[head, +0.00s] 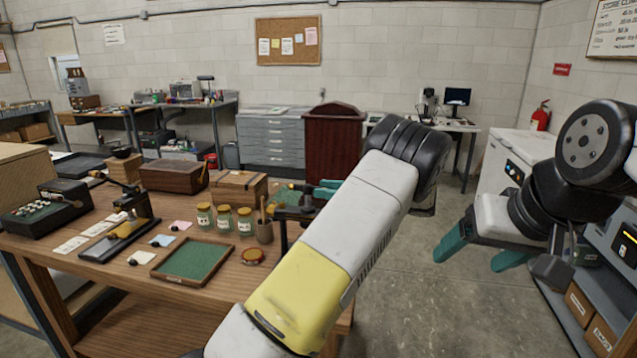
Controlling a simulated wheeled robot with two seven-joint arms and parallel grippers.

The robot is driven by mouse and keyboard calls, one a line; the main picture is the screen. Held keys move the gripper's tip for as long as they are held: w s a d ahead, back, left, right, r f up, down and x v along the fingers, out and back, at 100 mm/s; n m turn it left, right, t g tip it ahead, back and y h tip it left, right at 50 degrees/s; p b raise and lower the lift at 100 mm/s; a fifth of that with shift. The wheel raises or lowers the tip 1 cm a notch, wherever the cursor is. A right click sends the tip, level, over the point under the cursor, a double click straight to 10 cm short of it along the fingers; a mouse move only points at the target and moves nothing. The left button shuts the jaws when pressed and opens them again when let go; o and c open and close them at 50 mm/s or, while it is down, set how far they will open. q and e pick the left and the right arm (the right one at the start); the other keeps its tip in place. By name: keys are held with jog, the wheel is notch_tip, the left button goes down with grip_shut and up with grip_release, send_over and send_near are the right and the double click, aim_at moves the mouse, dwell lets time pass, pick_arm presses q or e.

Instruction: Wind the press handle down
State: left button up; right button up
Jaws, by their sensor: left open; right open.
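The press appears to be the dark device with a flat base and brass-coloured part (122,230) on the left of the wooden table. A thin dark lever, which looks like its handle (117,184), slants up to the left from its upright. My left gripper (314,194) is open, over the table's right end beyond the jars, well to the right of the press and apart from it. My own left arm partly hides it. My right gripper (482,250) is open and empty, above the floor at the right, far from the press.
Several glass jars (224,218), a cup with tools (264,232), a green-lined tray (192,262) and wooden boxes (172,177) stand right of the press. A black case (42,216) is on its left. A white cabinet (497,165) stands at right.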

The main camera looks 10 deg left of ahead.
aim_at(312, 187)
pick_arm(q)
jog(key=a, duration=0.7)
jog(key=shift+w, duration=0.25)
grip_shut()
